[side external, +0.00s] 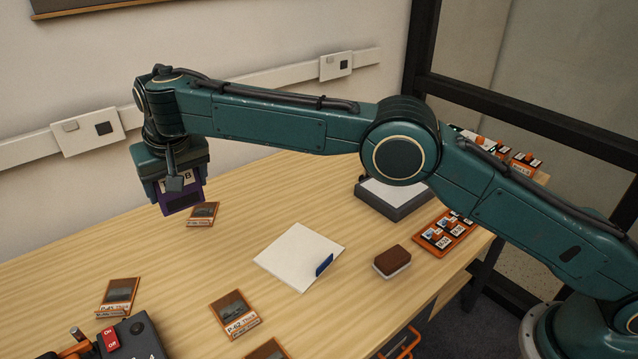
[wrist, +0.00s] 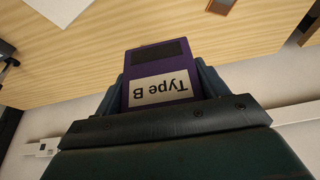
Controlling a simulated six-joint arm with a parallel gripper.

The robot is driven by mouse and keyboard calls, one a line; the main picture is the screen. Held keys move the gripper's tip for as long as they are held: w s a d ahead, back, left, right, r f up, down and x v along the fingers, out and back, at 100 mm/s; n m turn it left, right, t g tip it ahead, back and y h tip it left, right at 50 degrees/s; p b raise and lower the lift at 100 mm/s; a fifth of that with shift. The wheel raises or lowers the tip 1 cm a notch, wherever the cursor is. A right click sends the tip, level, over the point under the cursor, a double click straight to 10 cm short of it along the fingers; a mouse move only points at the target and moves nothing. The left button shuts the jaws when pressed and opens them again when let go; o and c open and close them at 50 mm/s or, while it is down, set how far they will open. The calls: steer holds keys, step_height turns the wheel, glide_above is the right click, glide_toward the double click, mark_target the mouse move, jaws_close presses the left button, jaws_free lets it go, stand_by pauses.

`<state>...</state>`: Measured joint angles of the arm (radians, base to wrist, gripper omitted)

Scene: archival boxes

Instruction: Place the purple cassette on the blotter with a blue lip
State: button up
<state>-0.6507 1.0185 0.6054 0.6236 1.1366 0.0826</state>
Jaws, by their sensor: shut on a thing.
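My gripper (side external: 176,188) is shut on the purple cassette (side external: 181,202) and holds it above the far left part of the table. In the wrist view the cassette (wrist: 158,72) sits between the fingers, and its white label reads "Type B" upside down. The white blotter (side external: 294,254) with a blue lip (side external: 324,265) lies on the table, to the right of my gripper and nearer the camera. Its top is bare. A white corner at the upper left of the wrist view (wrist: 62,8) may be the blotter.
Orange-framed cards lie on the table: one (side external: 202,214) near below the cassette, others (side external: 119,294) (side external: 234,315) at front left. A brown-topped block (side external: 392,261), a grey tray (side external: 396,209) and an orange tray (side external: 443,233) stand right of the blotter. A dark switch box (side external: 131,338) is at lower left.

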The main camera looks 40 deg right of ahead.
steer(key=shift+d+r, duration=0.2)
steer(key=shift+d, duration=0.55)
steer(key=s+d+r+m+h, duration=0.1)
steer(key=s+d+m, duration=0.1)
steer(key=d, duration=0.7)
steer(key=m, duration=0.2)
glide_above(297, 247)
steer(key=s+a, duration=0.1)
steer(key=a, duration=0.1)
steer(key=shift+s+d+f+h, duration=0.3)
steer(key=shift+s+d, duration=0.25)
steer(key=shift+d, duration=0.05)
steer(key=shift+f, duration=0.15)
step_height(297, 247, down, 20)
steer(key=shift+r, duration=0.1)
